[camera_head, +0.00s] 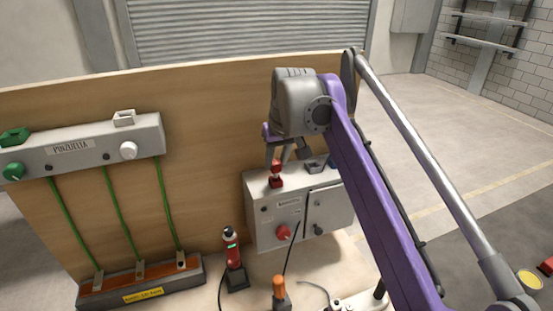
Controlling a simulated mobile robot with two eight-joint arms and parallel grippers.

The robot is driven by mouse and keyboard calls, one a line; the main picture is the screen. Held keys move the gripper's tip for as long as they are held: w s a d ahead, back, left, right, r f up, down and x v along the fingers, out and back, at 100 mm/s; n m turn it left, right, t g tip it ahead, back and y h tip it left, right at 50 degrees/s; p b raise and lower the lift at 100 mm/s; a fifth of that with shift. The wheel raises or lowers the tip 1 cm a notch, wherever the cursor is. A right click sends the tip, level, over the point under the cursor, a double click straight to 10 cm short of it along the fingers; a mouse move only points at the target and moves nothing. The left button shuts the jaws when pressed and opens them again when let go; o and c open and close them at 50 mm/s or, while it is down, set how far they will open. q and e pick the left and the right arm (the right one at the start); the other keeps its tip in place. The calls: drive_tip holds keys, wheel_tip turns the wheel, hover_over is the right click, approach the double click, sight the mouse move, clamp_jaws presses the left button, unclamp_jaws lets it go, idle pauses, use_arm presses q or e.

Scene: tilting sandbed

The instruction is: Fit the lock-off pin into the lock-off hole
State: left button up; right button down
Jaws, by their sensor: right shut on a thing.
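My right gripper (277,161) reaches down from the purple arm over the top of the grey control box (264,230). It is shut on a small red piece (276,182), which looks like the lock-off pin. The red piece is upright at the box's top left. I cannot tell whether it touches the box top or sits in a hole. The lock-off hole cannot be made out. My left gripper is not in view.
A red handheld device (231,250) and an orange-handled tool (279,289) stand in front of the box.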

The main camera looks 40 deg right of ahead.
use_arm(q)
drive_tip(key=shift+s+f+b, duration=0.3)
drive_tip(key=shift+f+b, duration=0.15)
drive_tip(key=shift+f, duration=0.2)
use_arm(e)
drive_tip(key=shift+f, duration=1.3)
drive_tip(key=shift+c, duration=0.2)
unclamp_jaws()
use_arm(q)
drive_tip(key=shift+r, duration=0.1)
use_arm(e)
drive_tip(key=shift+r+p, duration=0.55)
drive_tip(key=shift+r, duration=0.35)
wheel_tip(320, 180, up, 2)
drive_tip(key=shift+w+p, duration=0.1)
drive_tip(key=shift+p, duration=0.5)
wheel_tip(320, 180, up, 2)
drive_tip(key=shift+p, duration=0.55)
drive_tip(key=shift+r, duration=0.5)
drive_tip(key=shift+s+r, duration=0.2)
drive_tip(key=shift+r, duration=0.45)
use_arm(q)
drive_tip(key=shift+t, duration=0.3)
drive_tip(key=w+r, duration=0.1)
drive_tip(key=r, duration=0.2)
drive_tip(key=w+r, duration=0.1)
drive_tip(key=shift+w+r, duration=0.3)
use_arm(e)
drive_tip(key=shift+w, duration=0.1)
